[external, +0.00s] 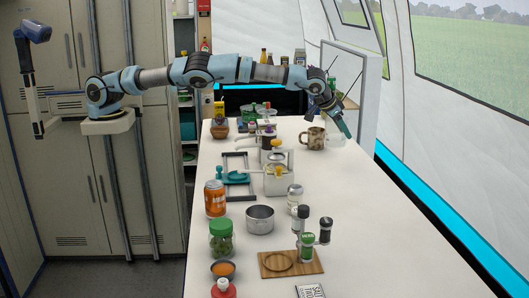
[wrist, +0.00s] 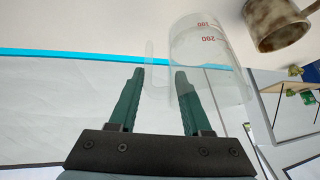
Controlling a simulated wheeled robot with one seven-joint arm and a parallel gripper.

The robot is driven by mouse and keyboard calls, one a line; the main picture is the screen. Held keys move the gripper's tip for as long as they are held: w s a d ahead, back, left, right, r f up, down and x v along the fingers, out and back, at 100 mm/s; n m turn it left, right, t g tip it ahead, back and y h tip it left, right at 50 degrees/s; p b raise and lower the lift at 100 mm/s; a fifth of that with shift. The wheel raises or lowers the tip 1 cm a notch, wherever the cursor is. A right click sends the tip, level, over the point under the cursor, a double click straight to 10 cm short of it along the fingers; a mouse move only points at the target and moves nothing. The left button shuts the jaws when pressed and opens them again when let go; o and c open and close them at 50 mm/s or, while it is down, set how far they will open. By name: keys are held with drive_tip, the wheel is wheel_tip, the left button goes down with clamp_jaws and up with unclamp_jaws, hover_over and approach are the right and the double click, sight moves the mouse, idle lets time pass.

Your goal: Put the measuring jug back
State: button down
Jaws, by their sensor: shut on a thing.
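The clear measuring jug (wrist: 212,60) has red markings. In the wrist view its body is right of my fingers, and its handle reaches between the fingertips. In the external view the jug (external: 336,143) is a faint pale shape near the table's far right edge, beside the brown mug. My gripper (wrist: 158,74) is shut on the jug's handle. In the external view my gripper (external: 343,124) points down over the jug and partly covers it. I cannot tell whether the jug's base touches the table.
The speckled brown mug (external: 313,138) stands just left of the jug. Jars, a teal-lidded tray and bottles fill the middle of the white table (external: 370,230). A white framed panel (external: 355,75) stands behind. The table's right side is clear.

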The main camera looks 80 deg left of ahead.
drive_tip(key=s+d+r+m+h, duration=0.2)
drive_tip(key=s+d+r, duration=0.3)
drive_tip(key=s+d, duration=0.25)
drive_tip(key=shift+s+a+f+p, duration=0.15)
drive_tip(key=shift+f+p, duration=0.45)
drive_tip(key=shift+f, duration=1.15)
drive_tip(key=shift+s+d+f+p, duration=0.15)
drive_tip(key=shift+f+p, duration=0.4)
drive_tip(key=shift+f, duration=1.2)
drive_tip(key=shift+s+a+f+p, duration=0.15)
drive_tip(key=shift+f+p, duration=0.45)
drive_tip(key=shift+f, duration=1.15)
drive_tip(key=shift+f, duration=0.2)
drive_tip(key=shift+c, duration=1.7)
unclamp_jaws()
drive_tip(key=shift+r, duration=0.15)
